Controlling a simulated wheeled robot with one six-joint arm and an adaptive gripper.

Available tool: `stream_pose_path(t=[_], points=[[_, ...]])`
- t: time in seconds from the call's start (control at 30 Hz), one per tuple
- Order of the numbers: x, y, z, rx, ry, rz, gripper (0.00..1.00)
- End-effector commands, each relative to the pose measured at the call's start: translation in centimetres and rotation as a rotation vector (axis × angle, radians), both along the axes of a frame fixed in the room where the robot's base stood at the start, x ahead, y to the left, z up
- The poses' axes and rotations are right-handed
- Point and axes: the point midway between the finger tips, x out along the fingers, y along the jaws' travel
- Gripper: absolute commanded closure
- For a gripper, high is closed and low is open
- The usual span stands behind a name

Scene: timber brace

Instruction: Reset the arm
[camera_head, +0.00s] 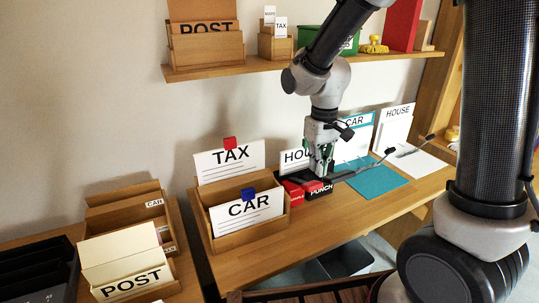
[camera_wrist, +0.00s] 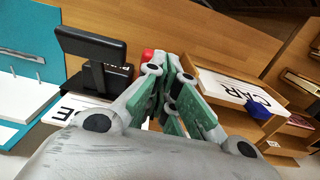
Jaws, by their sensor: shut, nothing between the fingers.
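My gripper (camera_head: 321,172) hangs down over the wooden desk, just above the black and red item marked PUNCH (camera_head: 318,188). In the wrist view its green-padded fingers (camera_wrist: 172,60) are shut together with nothing between them. Whether the fingertips touch the item below cannot be told. A black device with a flat top (camera_wrist: 92,48) lies left of the fingers in the wrist view. The arm reaches down from the upper right, in front of the shelf.
A wooden box (camera_head: 268,232) with TAX and CAR cards stands left of the gripper. A blue folder (camera_head: 376,180) and white papers (camera_head: 418,161) lie to the right. The shelf (camera_head: 210,71) with boxes is above. Bare desk (camera_head: 335,226) lies in front.

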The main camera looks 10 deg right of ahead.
Motion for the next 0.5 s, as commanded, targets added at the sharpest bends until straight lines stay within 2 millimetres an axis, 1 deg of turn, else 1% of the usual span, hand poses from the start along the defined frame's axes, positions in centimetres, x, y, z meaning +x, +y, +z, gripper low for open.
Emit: stream_pose_path(t=[0.07,0.1,0.13,0.17,0.33,0.5], points=[[-0.9,-0.4,-0.2,-0.013,0.033,0.009,1.00],[-1.8,-0.7,-0.4,-0.023,0.059,0.013,1.00],[-2.7,-1.1,-0.3,-0.029,0.077,0.017,1.00],[-3.6,-1.5,0.3,-0.032,0.083,0.019,1.00],[-7.4,-4.9,4.5,-0.015,0.048,-0.022,1.00],[-11.7,-8.8,8.8,0.017,-0.056,-0.107,1.00]])
